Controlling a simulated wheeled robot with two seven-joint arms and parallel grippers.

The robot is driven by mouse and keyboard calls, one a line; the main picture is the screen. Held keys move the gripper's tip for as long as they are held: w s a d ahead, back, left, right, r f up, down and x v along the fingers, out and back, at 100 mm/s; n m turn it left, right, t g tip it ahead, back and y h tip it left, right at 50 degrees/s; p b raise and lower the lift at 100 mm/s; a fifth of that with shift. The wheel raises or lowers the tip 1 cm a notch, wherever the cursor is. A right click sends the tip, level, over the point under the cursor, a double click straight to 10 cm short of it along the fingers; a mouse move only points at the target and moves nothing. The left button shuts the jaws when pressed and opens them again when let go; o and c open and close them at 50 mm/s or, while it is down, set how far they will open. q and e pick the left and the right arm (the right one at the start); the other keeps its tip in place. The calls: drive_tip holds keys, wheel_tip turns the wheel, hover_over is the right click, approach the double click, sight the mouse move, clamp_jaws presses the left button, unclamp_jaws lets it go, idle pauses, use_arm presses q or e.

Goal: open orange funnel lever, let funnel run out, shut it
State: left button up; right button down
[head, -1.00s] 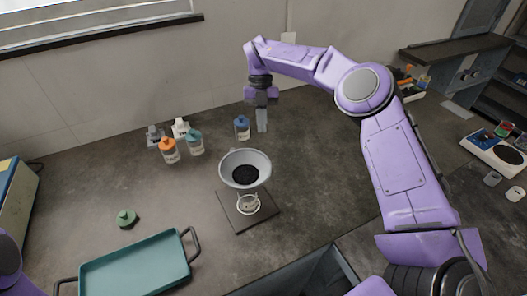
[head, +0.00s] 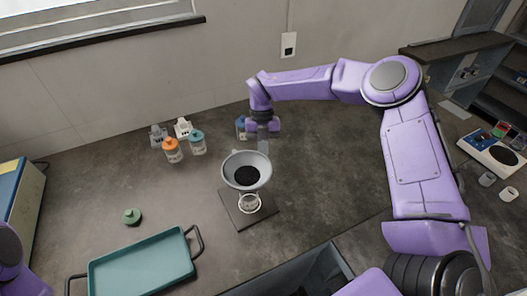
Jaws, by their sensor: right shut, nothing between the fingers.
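The grey funnel (head: 233,163) stands on a dark square base plate (head: 232,213) in the middle of the bench, with dark material inside its bowl. A pale ring-shaped part (head: 249,203) sits under it. I cannot make out the orange lever; it may be hidden behind the funnel or the gripper. My right gripper (head: 263,148) points down just behind the funnel's right rear rim, shut and empty. I cannot tell whether it touches the funnel. Of my left arm only a purple part shows at the left edge; its gripper is out of view.
A blue-capped bottle (head: 241,128) stands close behind my right gripper. Orange-capped (head: 173,152) and teal-capped (head: 197,144) bottles stand further left. A green knob-like object (head: 132,216) and a teal tray (head: 140,265) lie front left. The bench right of the funnel is clear.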

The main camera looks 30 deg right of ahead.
drive_tip(key=shift+s, duration=0.1)
use_arm(q)
drive_tip(key=shift+f+b, duration=0.3)
drive_tip(key=shift+b, duration=0.05)
use_arm(e)
drive_tip(key=shift+s+d+m, duration=0.1)
drive_tip(key=shift+s+m, duration=0.05)
drive_tip(key=shift+m, duration=0.25)
